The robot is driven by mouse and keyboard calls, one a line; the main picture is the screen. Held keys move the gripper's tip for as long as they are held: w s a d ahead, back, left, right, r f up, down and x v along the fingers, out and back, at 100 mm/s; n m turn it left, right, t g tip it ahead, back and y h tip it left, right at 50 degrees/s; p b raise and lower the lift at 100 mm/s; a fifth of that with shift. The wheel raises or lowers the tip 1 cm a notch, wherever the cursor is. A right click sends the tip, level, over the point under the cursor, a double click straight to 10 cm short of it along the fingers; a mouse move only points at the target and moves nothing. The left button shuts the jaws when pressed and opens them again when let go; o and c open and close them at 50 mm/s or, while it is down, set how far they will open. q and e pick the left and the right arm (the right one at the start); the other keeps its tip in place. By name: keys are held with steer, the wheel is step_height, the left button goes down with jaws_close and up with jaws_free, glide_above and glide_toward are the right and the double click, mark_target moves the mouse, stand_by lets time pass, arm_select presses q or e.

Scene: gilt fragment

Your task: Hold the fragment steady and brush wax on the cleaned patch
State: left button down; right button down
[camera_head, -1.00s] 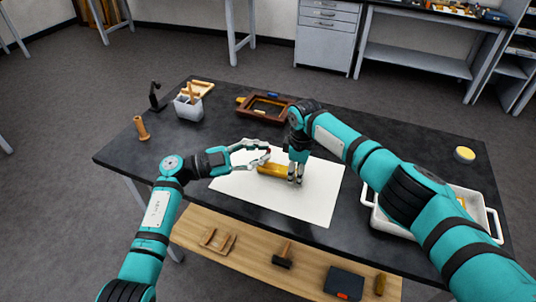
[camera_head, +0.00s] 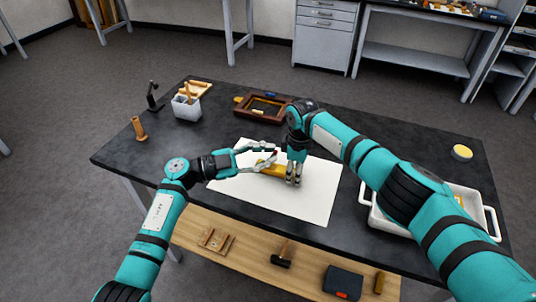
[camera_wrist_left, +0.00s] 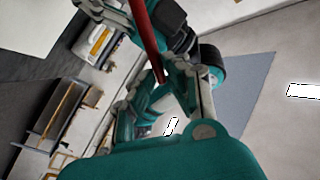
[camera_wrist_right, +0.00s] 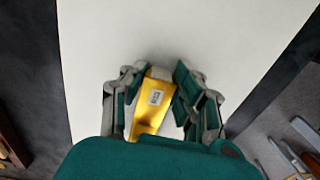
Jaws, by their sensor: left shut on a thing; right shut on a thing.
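The gilt fragment (camera_head: 268,169) is a golden bar lying on the white sheet (camera_head: 318,195). My right gripper (camera_head: 293,181) points down and is shut on the fragment's right part. In the right wrist view the fragment (camera_wrist_right: 148,116) sits between the fingers, with a small pale grey patch on its top. My left gripper (camera_head: 275,156) is above and beside the fragment, shut on a dark red stick-like tool, the brush (camera_wrist_left: 150,42). The brush's bristle end is not clear, so I cannot tell whether it touches the fragment.
A white tray (camera_head: 490,212) and a round tin (camera_head: 462,153) are at right.

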arm_select(q)
steer(key=w+a+r, duration=0.1)
steer(key=a+r, duration=0.2)
steer(key=r, duration=0.5)
steer(key=shift+w+a+r, duration=0.15)
steer(key=shift+a, duration=0.25)
stand_by(0.5)
arm_select(e)
steer(key=c, duration=0.9)
jaws_free()
steer(key=shift+r, duration=0.1)
step_height(320, 180, up, 12)
steer(key=shift+f, duration=0.1)
